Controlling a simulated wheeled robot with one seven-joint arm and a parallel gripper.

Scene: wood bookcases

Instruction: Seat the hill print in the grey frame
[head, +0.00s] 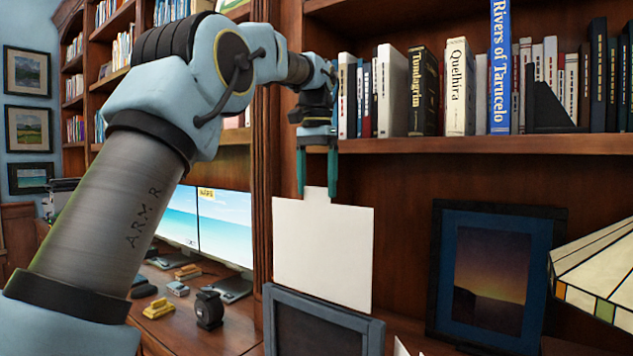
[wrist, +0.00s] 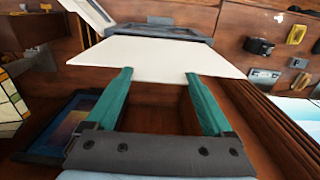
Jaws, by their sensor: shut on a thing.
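My gripper (head: 317,190) points down, its two teal fingers at the tab on top of a white panel, the hill print (head: 322,250). Only a blank white side of the print shows; no hill picture is visible. The print hangs upright. The grey frame (head: 380,335) stands below it, cut off by the bottom of the head view. The frame's top edge overlaps the print's lower edge, and I cannot tell whether they touch. In the wrist view the print (wrist: 155,58) spans beyond the fingers (wrist: 158,75), with the grey frame (wrist: 160,33) beyond it.
A dark-framed sunset picture (head: 490,275) leans at the right beside a stained-glass lampshade (head: 600,270). A book-filled shelf (head: 480,145) is close behind and above my gripper. Monitors (head: 222,220), a black object (head: 208,310) and small yellow items (head: 158,308) are on the left desk.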

